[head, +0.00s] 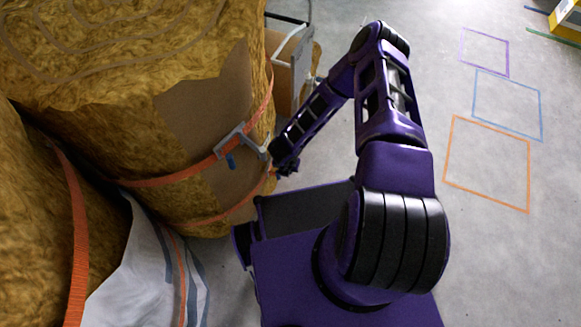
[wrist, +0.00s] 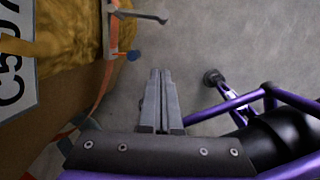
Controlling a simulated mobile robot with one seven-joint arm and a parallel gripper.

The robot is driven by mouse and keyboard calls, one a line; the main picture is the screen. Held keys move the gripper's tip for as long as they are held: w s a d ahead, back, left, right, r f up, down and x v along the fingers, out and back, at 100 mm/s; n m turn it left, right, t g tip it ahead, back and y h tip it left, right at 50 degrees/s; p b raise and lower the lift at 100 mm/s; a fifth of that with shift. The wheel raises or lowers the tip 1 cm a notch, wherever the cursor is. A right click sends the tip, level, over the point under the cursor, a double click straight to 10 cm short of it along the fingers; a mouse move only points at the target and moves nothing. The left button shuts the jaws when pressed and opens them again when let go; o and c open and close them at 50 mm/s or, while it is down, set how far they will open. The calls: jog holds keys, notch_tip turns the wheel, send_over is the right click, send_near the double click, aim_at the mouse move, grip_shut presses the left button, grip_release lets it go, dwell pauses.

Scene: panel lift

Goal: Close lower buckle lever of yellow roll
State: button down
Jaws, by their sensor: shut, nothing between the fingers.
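The yellow roll (head: 190,75) stands upright at the left in the head view, wrapped by orange straps. A grey metal buckle (head: 232,142) sits on one strap, with its lever sticking out from the roll and a blue piece below it. In the wrist view the roll (wrist: 75,50) fills the left, with a grey lever (wrist: 140,15) jutting out at the top and a blue knob (wrist: 132,56) under it. A lower orange strap (head: 235,208) shows no clear buckle. My gripper (head: 283,172) is shut and empty, just right of the roll; its fingers (wrist: 160,75) point past the lever.
Another strapped roll (head: 30,220) and a white sheet (head: 140,270) are at the lower left. A grey frame (head: 292,60) stands behind the roll. Open concrete floor with taped squares (head: 487,165) lies to the right.

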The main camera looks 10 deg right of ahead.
jog(key=w+d+f+b, duration=0.2)
jog(key=w+f, duration=0.3)
jog(key=f, duration=0.3)
jog(key=shift+w+d+f, duration=0.2)
jog(key=shift+d, duration=0.25)
